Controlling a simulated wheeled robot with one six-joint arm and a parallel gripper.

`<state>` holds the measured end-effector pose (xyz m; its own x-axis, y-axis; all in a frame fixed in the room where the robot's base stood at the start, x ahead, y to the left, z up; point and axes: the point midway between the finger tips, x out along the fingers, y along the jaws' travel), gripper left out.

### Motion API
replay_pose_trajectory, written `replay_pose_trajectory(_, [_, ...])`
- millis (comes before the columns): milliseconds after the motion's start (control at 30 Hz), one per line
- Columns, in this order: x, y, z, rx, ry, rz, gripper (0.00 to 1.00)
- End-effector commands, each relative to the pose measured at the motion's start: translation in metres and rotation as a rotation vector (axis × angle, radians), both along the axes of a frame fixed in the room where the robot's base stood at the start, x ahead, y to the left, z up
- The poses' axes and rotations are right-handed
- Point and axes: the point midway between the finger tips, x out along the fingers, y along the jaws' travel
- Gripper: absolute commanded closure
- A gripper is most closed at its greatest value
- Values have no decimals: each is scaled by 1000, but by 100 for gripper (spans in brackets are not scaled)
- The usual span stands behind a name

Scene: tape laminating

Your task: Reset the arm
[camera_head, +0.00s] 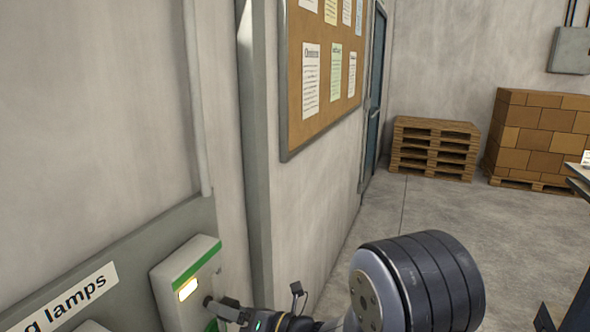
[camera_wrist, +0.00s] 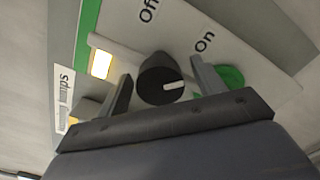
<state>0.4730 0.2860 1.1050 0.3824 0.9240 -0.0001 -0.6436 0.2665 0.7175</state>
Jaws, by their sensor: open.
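My gripper (camera_wrist: 160,88) is open in the wrist view, with its two fingers on either side of a black round knob (camera_wrist: 155,80). I cannot tell whether the fingers touch the knob. The knob's white mark points to the right, below the word "On" on a white switch box (camera_wrist: 262,72) with a green stripe. A lit yellow-white lamp (camera_wrist: 101,64) is beside the knob. In the head view, my gripper (camera_head: 215,308) is at the lower right of the switch box (camera_head: 172,268), whose lamp (camera_head: 187,289) is lit.
The box is on a grey wall panel (camera_head: 150,240) with a label reading "g lamps" (camera_head: 68,302). A vertical pipe (camera_head: 195,110) and wall corner are close by. A notice board (camera_head: 330,75) hangs beyond. Pallets (camera_head: 433,148) and stacked cartons (camera_head: 540,130) stand far right; floor between is clear.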

Motion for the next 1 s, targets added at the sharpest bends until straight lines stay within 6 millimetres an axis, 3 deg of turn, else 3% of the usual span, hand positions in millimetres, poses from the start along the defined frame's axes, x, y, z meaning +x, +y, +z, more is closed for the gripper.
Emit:
replay_pose_trajectory(467, [0,-2,-1,-1,-2,-1,35])
replay_pose_trajectory(1000, [-31,-78,-2,1,1,-5,35])
